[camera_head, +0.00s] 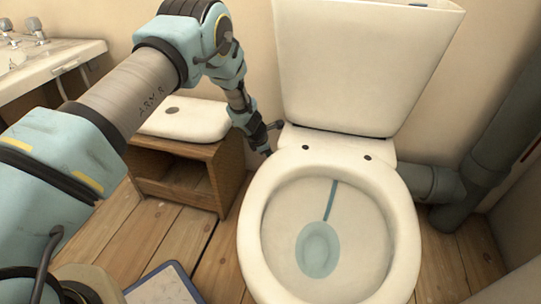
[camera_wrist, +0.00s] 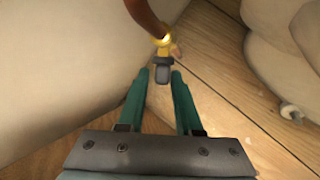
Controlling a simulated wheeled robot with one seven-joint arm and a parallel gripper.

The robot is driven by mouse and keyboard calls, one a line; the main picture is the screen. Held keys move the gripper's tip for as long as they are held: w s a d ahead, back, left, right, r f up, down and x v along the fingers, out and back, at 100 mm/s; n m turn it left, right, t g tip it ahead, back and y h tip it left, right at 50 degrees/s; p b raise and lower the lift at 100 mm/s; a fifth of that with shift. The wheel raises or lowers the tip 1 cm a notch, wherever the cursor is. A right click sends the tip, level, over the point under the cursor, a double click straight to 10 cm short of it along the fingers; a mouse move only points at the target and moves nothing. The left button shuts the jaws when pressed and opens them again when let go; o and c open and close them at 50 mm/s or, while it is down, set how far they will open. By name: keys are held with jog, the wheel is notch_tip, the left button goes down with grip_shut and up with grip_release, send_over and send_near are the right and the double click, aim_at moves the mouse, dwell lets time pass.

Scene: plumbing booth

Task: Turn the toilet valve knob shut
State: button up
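The toilet valve shows in the wrist view, with a yellow brass body (camera_wrist: 162,47) and a grey knob (camera_wrist: 162,73) on its near end. A brown pipe (camera_wrist: 147,14) meets it from above. My gripper (camera_wrist: 160,74) is open, its two teal fingers apart, with the tips to the left and right of the knob. I cannot tell whether either finger touches it. In the head view my gripper (camera_head: 266,151) reaches down behind the toilet bowl (camera_head: 250,240), left of the cistern (camera_head: 365,65). The valve is hidden there.
A grey waste pipe (camera_head: 425,183) runs right of the toilet. A sink (camera_head: 55,60) is at the far left. Pale surfaces flank the valve in the wrist view.

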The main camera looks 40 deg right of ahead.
jog(key=shift+o, duration=1.1)
jog(key=shift+s, duration=0.1)
jog(key=shift+r, duration=0.1)
jog(key=p+v, duration=0.2)
jog(key=v, duration=0.8)
jog(key=shift+a+r, duration=0.2)
jog(key=shift+r, duration=0.05)
